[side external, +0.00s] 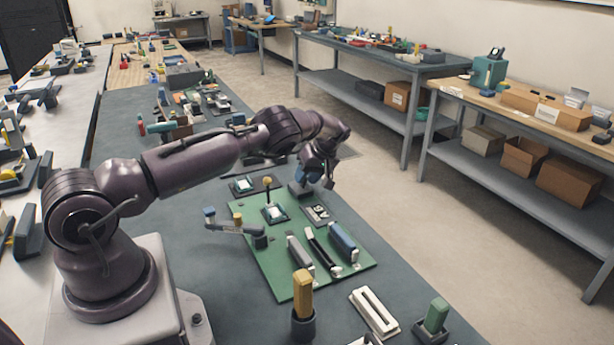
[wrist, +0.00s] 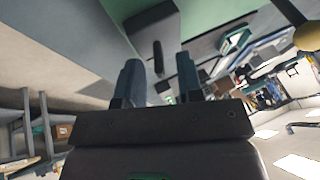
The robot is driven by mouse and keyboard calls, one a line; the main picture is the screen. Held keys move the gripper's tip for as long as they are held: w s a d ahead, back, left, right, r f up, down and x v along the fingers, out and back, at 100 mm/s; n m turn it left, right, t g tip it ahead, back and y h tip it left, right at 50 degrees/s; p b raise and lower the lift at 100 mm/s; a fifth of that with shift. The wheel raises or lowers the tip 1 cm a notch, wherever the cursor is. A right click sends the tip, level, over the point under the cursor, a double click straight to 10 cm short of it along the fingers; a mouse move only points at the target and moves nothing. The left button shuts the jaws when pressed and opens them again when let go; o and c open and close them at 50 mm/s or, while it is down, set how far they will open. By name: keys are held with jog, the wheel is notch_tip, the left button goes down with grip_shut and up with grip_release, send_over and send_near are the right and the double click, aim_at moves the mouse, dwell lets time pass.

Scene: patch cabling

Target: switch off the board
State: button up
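The green board (side external: 272,262) lies on the dark bench mat and carries several parts. A dark grey box (side external: 299,189) sits near its far edge, just below my gripper (side external: 322,178). In the wrist view, a grey block (wrist: 148,22) with a dark elongated piece (wrist: 158,58) shows ahead of my gripper (wrist: 159,62). The two blue-grey fingers are apart with nothing visibly held between them. I cannot tell whether the fingers touch the dark piece. The board (wrist: 212,12) also shows as a green patch. The switch's on or off position cannot be read.
A grey arm (side external: 235,229) with a blue-topped post stands at the board's left edge. Grey, black and blue connectors (side external: 343,241) lie on its near half. A yellow block (side external: 303,289) in a dark cup, a white frame (side external: 376,313) and a green block (side external: 437,314) stand in front.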

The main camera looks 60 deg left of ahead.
jog(key=v, duration=1.3)
